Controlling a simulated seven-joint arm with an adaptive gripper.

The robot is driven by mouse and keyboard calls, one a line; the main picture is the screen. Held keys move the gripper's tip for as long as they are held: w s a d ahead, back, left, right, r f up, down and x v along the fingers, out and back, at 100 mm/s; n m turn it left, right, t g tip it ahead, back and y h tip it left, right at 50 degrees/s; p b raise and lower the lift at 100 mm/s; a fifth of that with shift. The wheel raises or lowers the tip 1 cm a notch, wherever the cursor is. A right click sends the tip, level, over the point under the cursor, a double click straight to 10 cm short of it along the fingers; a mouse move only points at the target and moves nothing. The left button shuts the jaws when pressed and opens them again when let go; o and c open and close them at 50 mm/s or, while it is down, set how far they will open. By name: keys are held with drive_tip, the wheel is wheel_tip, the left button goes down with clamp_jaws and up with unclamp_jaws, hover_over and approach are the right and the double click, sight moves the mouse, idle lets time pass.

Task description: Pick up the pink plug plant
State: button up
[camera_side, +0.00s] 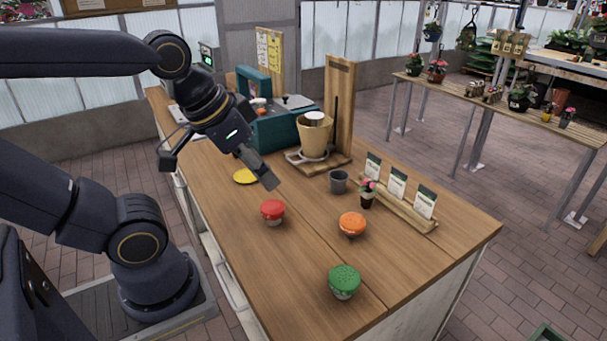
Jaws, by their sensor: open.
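The pink plug plant (368,194) is a small dark pot with pink flowers and green leaves. It stands upright on the wooden counter (310,262), just in front of the left part of a seed packet rack. My gripper (222,171) hangs above the counter, to the left of the plant and well apart from it. Its fingers are spread and nothing shows between them. One finger reaches down toward the right, over the counter near a yellow disc.
A grey cup (338,182) stands left of the plant. The rack with seed packets (397,184) is close behind it. A tan pot (314,137) and teal box (283,131) are farther back.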

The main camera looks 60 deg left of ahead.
drive_tip(key=w+r+m+t, duration=0.1)
drive_tip(key=w+r+t, duration=0.1)
drive_tip(key=w+r, duration=0.35)
drive_tip(key=n+g, duration=0.1)
drive_tip(key=g, duration=0.2)
hover_over(366, 189)
drive_tip(key=s, duration=0.6)
wheel_tip(366, 189, down, 13)
drive_tip(key=x, duration=1)
drive_tip(key=shift+w+d+f, duration=0.1)
drive_tip(key=shift+w+f, duration=0.05)
drive_tip(key=shift+w, duration=0.05)
drive_tip(key=x, duration=0.6)
drive_tip(key=c, duration=1)
